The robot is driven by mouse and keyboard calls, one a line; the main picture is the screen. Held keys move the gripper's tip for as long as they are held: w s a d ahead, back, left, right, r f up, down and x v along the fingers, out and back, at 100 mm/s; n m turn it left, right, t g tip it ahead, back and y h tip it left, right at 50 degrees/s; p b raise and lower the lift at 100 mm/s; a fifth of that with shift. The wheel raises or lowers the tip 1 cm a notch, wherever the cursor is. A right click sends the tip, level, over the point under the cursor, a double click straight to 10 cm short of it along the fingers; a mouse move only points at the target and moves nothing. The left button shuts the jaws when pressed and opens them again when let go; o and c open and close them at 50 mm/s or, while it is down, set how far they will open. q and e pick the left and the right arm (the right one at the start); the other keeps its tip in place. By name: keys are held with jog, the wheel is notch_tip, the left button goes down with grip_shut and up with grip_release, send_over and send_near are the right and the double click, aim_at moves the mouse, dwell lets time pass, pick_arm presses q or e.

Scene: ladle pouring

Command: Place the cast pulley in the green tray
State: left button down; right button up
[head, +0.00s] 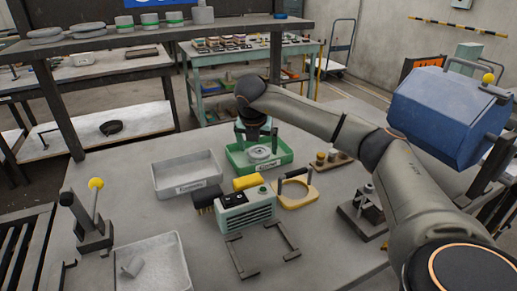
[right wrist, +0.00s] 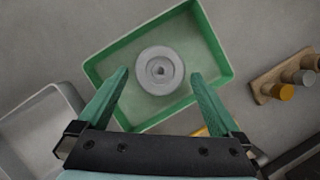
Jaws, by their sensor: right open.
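The cast pulley (head: 259,153) is a grey round disc with a hub and centre hole. It lies inside the green tray (head: 285,151), on its floor. In the right wrist view the pulley (right wrist: 160,70) sits near the middle of the tray (right wrist: 213,42), apart from the fingers. My right gripper (head: 257,137) is above the tray. Its two green fingers (right wrist: 158,85) are spread apart with nothing between them in their grip, and they point toward the pulley. My left gripper is in neither view.
A grey tray (head: 187,185) stands left of the green tray. A wooden block with pegs (head: 331,163) stands to the right. Another grey tray (head: 164,275) is at the front left.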

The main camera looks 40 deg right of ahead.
jog(key=v, duration=1)
jog(key=shift+r+p, duration=0.2)
jog(key=shift+p, duration=0.15)
jog(key=shift+a, duration=0.1)
